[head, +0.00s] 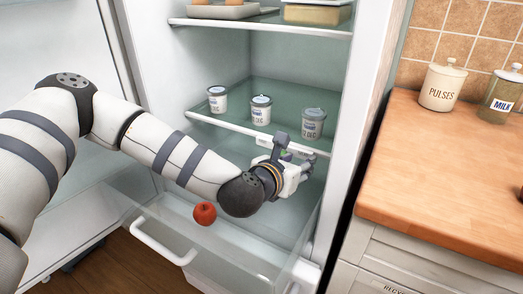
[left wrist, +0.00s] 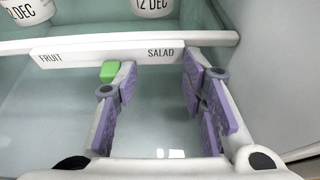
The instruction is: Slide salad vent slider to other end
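The green slider (left wrist: 110,71) shows in the left wrist view at the lower edge of a white vent strip (left wrist: 105,54). The strip reads FRUIT at its left and SALAD at its right. The slider is between the two words, left of SALAD. My left gripper (left wrist: 160,70) is open and empty, with its fingers spread below the strip. Its left finger is right beside the slider's right side; I cannot tell if they touch. My right gripper is not in view.
Yogurt pots (head: 261,110) stand on the glass shelf (head: 225,124) above the gripper. A red apple (head: 205,213) is below my left forearm by the clear drawer (head: 262,262). The fridge's right wall (head: 352,120) is close to the gripper. A wooden counter (head: 450,180) is at right.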

